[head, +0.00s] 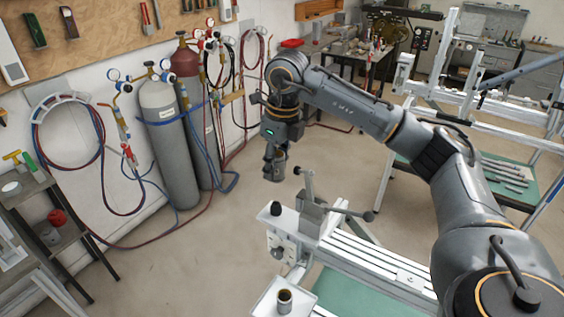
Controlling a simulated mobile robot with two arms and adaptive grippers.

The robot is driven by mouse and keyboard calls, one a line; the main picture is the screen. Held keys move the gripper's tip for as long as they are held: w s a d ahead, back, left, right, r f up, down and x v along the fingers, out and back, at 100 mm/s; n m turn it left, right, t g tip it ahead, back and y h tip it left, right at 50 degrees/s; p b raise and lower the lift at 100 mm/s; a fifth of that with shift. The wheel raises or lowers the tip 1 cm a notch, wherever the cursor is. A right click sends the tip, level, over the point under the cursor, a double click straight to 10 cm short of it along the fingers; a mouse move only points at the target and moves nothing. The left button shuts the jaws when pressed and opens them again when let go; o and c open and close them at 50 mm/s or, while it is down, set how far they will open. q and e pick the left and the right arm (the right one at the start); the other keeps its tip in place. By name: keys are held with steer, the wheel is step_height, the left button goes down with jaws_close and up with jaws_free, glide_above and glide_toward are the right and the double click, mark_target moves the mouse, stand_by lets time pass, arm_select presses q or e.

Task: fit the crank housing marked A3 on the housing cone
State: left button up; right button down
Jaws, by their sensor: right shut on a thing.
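My right gripper (273,172) points down in the air behind the near end of the frame jig (345,253). It is shut on a small grey tube-like part (281,158), which looks like a crank housing. The fingers partly cover it and I cannot read a mark on it. A black cone-like piece (276,209) stands on the jig's left end, below the gripper and apart from it; I cannot tell for sure that it is the housing cone. Another short, hollow cylinder (285,299) stands upright on a small white tray (264,304). My left gripper is out of view.
A clamp with a lever handle (345,210) rises from the jig beside the black piece. Gas cylinders (168,140) stand at the wall on the left. A grey shelf (60,235) is at far left. The floor between shelf and jig is clear.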

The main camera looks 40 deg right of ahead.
steer(key=shift+a+f+b, duration=0.1)
steer(key=shift+f+b, duration=0.7)
steer(key=shift+f, duration=0.45)
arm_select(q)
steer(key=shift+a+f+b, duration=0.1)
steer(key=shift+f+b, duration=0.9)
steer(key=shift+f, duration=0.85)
arm_select(e)
steer(key=shift+f, duration=1.5)
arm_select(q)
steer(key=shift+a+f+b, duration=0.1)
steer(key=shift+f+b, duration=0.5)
arm_select(e)
steer(key=shift+f, duration=0.7)
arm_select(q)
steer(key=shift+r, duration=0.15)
arm_select(e)
steer(key=shift+r, duration=0.2)
arm_select(q)
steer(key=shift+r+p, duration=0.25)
steer(key=shift+p, duration=0.15)
arm_select(e)
steer(key=shift+r, duration=0.55)
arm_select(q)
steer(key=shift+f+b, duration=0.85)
arm_select(e)
steer(key=shift+a+f, duration=0.1)
steer(key=shift+f, duration=0.95)
